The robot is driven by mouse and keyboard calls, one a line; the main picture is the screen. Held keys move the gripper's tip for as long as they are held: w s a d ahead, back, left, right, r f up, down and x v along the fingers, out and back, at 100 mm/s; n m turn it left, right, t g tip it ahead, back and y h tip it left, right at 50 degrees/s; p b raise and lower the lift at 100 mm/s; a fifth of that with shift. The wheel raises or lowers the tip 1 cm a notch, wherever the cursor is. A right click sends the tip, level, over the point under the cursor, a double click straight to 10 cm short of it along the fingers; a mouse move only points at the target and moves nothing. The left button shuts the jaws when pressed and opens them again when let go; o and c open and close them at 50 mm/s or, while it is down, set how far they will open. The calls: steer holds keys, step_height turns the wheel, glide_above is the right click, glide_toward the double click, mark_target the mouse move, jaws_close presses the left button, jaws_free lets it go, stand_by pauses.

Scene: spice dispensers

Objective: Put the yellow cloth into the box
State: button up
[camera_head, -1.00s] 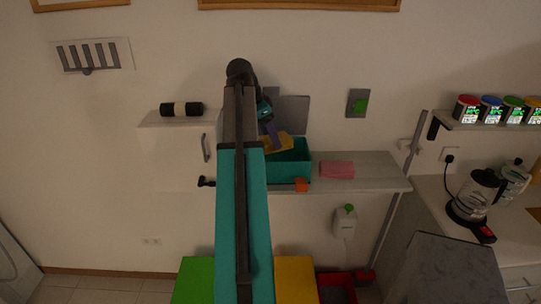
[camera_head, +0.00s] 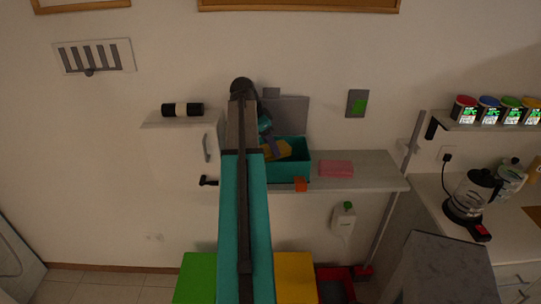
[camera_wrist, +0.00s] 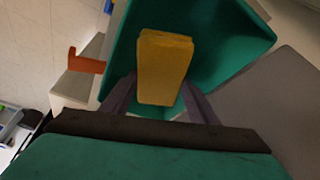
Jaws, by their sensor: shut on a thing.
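The yellow cloth (camera_head: 279,150) is a folded block; in the wrist view the cloth (camera_wrist: 163,68) sits between the two fingers of my gripper (camera_wrist: 160,100). My gripper (camera_head: 272,147) is shut on it. The teal box (camera_head: 302,169) stands on the shelf. In the wrist view the box (camera_wrist: 222,25) lies behind and around the cloth, so the cloth is at or inside its opening. I cannot tell whether the cloth touches the box floor. My arm hides the left part of the box in the head view.
A pink cloth (camera_head: 336,168) lies on the shelf (camera_head: 375,172) right of the box. An orange piece (camera_head: 301,184) sits at the box front. A white cabinet (camera_head: 180,160) is to the left, with a black roll (camera_head: 181,109) on top. A grey panel (camera_head: 290,114) stands behind the box.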

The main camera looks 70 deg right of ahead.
steer(key=shift+f, duration=0.45)
steer(key=shift+f, duration=0.1)
steer(key=shift+f+p, duration=0.95)
steer(key=shift+f, duration=1)
steer(key=shift+w+d+p, duration=0.1)
steer(key=shift+p, duration=0.25)
steer(key=shift+d+f, duration=0.1)
steer(key=shift+f, duration=0.25)
steer(key=shift+f, duration=0.2)
steer(key=o, duration=1)
steer(key=shift+o, duration=0.2)
steer(key=shift+r, duration=0.1)
